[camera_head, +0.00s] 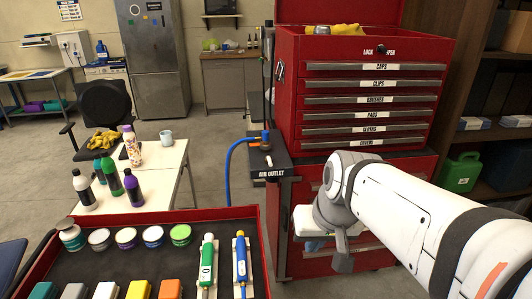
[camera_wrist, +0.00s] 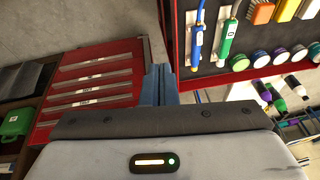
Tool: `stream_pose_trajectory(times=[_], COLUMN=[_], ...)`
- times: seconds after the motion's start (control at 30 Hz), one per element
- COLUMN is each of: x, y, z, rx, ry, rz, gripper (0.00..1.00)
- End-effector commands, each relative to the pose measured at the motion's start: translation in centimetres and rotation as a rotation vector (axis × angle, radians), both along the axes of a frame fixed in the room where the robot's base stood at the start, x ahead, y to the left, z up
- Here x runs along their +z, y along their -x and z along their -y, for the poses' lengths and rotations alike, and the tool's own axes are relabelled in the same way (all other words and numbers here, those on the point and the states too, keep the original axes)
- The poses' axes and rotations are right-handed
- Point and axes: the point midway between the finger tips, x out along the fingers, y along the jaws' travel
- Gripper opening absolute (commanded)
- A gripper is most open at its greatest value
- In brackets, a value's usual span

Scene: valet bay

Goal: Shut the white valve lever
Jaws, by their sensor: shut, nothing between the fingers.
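The white valve lever (camera_head: 268,161) is a small pale piece on the dark top of the air outlet stand (camera_head: 270,174), just left of the red tool cabinet. A blue fitting with an orange base (camera_head: 265,141) sits behind it, and a blue hose (camera_head: 228,165) runs down from there. My gripper's blue-grey fingers (camera_wrist: 160,84) are together and empty in the wrist view. In the head view my wrist is right of and nearer than the lever, apart from it, and the fingertips are mostly hidden. I cannot make out the lever in the wrist view.
The red tool cabinet (camera_head: 372,90) with labelled drawers stands behind my arm. A white table (camera_head: 160,172) with bottles stands at left.

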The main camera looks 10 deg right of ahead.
Motion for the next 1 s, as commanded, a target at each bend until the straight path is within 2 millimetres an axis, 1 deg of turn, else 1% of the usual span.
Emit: stream_pose_trajectory(times=[0.03, 0.07, 0.1, 0.13, 0.17, 0.2, 0.27, 0.3, 0.37, 0.4, 0.47, 0.5, 0.6, 0.7, 0.8, 0.9, 1.0], x=[-1.1, -1.2, -1.3, -1.4, -1.4, -1.5, -1.6, -1.8, -2.1, -2.3, -2.6, -2.8, -3.1, -3.3, -3.3, -3.2, -3.1], y=[-2.4, -3.8, -6.0, -7.7, -9.5, -11.9, -15.5, -17.9, -21.5, -23.9, -27.1, -29.1, -33.2, -35.9, -37.4, -38.0, -38.1], z=[-0.2, -0.3, -0.5, -0.6, -0.6, -0.5, -0.2, 0.2, 1.1, 1.9, 3.2, 4.1, 6.5, 8.4, 9.6, 10.1, 10.2], rx=[-0.023, -0.033, -0.048, -0.061, -0.072, -0.087, -0.108, -0.122, -0.140, -0.154, -0.171, -0.182, -0.205, -0.219, -0.228, -0.231, -0.231], ry=[-0.054, -0.090, -0.143, -0.185, -0.226, -0.280, -0.362, -0.414, -0.490, -0.540, -0.610, -0.651, -0.737, -0.797, -0.831, -0.845, -0.848], rz=[0.002, 0.006, 0.016, 0.026, 0.036, 0.053, 0.084, 0.109, 0.150, 0.181, 0.229, 0.262, 0.339, 0.400, 0.439, 0.456, 0.459], gripper=[0.00, 0.00, 0.00, 0.00, 0.00, 0.00, 0.00, 0.00, 0.00, 0.00, 0.00, 0.00, 0.00, 0.00, 0.00, 0.00, 0.00])
